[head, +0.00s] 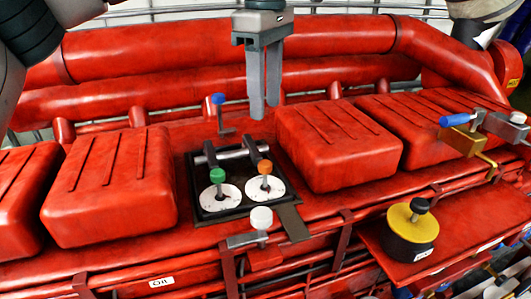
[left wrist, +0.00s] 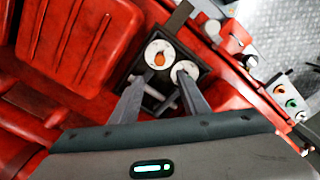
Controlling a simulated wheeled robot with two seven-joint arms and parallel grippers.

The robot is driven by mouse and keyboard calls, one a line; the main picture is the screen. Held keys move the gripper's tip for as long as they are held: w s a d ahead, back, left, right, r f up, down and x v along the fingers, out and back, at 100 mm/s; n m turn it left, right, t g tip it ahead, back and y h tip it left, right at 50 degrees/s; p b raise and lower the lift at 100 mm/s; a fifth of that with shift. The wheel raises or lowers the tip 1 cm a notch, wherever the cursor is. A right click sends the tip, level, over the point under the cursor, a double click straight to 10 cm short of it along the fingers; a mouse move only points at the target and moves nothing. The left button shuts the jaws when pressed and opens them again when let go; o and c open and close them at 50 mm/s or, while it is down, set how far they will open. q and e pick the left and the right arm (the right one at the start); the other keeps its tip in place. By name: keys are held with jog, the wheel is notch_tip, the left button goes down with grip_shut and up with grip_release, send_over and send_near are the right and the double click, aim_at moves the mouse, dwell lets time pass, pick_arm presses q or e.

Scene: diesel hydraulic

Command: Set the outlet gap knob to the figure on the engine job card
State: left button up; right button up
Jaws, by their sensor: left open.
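Two knobs stand on white dials in a dark recessed tray (head: 222,213) between the red covers. One is a green knob (head: 217,176), the other an orange knob (head: 265,168); the orange knob also shows in the left wrist view (left wrist: 159,60). I cannot read the dial marks or tell which is the outlet gap knob. My left gripper (head: 265,110) is open and empty, pointing down above and behind the tray. Its fingers (left wrist: 161,84) reach towards the tray in the left wrist view. No readable job card shows. My right gripper is not in view.
Red ribbed covers (head: 338,145) flank the tray. A blue-topped lever (head: 219,112) stands behind it and a white-topped lever (head: 261,222) in front. A yellow-and-black knob (head: 411,228) and a blue-handled brass valve (head: 462,133) are at the right. Red pipes (head: 220,48) run behind.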

aim_at(265, 162)
pick_arm(q)
notch_tip(265, 162, down, 13)
jog(key=p, duration=0.4)
jog(key=shift+f+p, duration=0.15)
jog(key=shift+p, duration=0.25)
grip_shut()
